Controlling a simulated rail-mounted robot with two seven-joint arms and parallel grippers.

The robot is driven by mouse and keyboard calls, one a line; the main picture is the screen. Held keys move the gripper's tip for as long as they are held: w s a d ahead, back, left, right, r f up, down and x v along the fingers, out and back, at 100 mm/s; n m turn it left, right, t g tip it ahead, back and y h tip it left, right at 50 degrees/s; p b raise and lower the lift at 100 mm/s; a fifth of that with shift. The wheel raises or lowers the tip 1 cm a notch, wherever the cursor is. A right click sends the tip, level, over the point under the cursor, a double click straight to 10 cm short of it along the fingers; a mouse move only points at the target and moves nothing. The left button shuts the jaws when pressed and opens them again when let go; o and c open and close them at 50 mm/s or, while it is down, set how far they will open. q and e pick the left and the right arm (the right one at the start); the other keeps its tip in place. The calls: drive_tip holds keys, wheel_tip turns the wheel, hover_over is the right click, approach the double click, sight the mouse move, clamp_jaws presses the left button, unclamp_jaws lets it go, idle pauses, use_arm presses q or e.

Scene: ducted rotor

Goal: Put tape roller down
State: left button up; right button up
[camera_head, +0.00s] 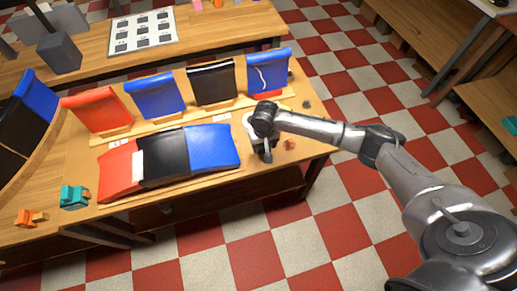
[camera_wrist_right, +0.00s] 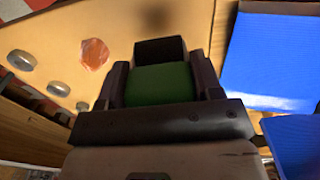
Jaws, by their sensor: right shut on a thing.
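My right gripper (camera_head: 264,155) is over the right end of the near workbench, beside the blue panel of the front row. In the right wrist view its two dark fingers (camera_wrist_right: 160,90) are shut around a green block with a dark end, which I take as the tape roller (camera_wrist_right: 162,84). The tape roller is mostly hidden by the gripper in the head view. Whether it touches the bench top is not clear. My left gripper is not in view.
The near workbench (camera_head: 318,128) bears a front row of red, black and blue panels (camera_head: 210,148) and a raised back row. A small red piece (camera_head: 290,144) lies right of my gripper. A teal device (camera_head: 73,197) and an orange one (camera_head: 30,217) stand at the left.

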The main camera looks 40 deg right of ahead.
drive_tip(key=w+f, duration=0.1)
drive_tip(key=w, duration=0.2)
drive_tip(key=shift+f+b, duration=0.3)
drive_tip(key=shift+f, duration=0.05)
drive_tip(key=shift+s+f+b, duration=0.1)
drive_tip(key=shift+f+b, duration=0.45)
drive_tip(key=shift+f, duration=1.5)
drive_tip(key=o, duration=0.8)
drive_tip(key=shift+f, duration=0.1)
drive_tip(key=shift+d, duration=0.1)
